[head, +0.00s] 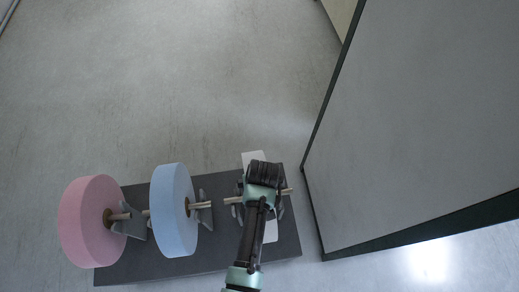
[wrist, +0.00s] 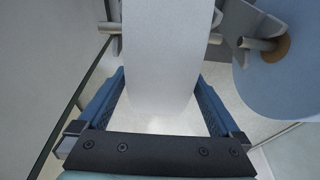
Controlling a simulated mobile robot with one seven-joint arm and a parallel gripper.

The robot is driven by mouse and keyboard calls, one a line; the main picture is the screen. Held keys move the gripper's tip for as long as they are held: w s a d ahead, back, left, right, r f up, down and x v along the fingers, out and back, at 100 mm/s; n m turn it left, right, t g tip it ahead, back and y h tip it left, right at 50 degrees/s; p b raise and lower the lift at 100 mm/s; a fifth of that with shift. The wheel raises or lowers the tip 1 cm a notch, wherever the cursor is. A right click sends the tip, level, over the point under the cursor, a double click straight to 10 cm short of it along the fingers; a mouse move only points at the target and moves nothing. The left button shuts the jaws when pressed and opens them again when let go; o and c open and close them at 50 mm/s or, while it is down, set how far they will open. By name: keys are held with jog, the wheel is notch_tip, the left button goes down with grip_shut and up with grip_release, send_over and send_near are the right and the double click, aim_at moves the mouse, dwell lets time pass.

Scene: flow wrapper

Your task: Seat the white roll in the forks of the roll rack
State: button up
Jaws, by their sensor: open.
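The white roll (wrist: 161,45) stands on edge between the two fingers of my gripper (wrist: 159,76) in the wrist view. The fingers are open, one along each side face, with a narrow gap visible. In the head view, my gripper (head: 264,172) covers most of the white roll (head: 254,156). Its spindle (head: 233,200) sticks out on both sides, level with the forks at the right end of the roll rack (head: 178,264). In the wrist view a grey fork (wrist: 115,46) meets the left spindle end. I cannot tell whether both ends sit fully down.
A blue roll (head: 174,212) and a pink roll (head: 88,222) stand on the rack to the left. A large grey panel (head: 415,125) with a dark edge rises close to the right. The floor (head: 180,80) behind the rack is clear.

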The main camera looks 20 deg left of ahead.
jog(key=p+v, duration=0.1)
jog(key=v, duration=1)
jog(key=shift+f, duration=0.1)
jog(key=w+r+m+t+y, duration=0.15)
jog(key=w+r+t, duration=0.45)
jog(key=w+r, duration=0.75)
jog(key=w+d+r+m+t, duration=0.1)
jog(key=w+r+t, duration=0.15)
jog(key=r, duration=0.75)
jog(key=w+d+r+m+t, duration=0.15)
jog(key=r+t, duration=0.25)
jog(key=r, duration=0.6)
jog(key=s+d+r+m+t+h, duration=0.1)
jog(key=s+d+r+t, duration=0.15)
jog(key=r, duration=0.65)
jog(key=s+d+r+t, duration=0.1)
jog(key=d+r+t, duration=0.15)
jog(key=r, duration=0.75)
jog(key=s+d+r+m+t+h, duration=0.1)
jog(key=s+r+t, duration=0.2)
jog(key=s+r, duration=0.2)
jog(key=s+d+r+t+h, duration=0.1)
jog(key=s+r+t, duration=0.3)
jog(key=r, duration=0.7)
jog(key=s+d, duration=0.1)
jog(key=s, duration=0.1)
jog(key=shift+s+d+m, duration=0.3)
jog(key=shift+m, duration=0.1)
jog(key=shift+t, duration=0.25)
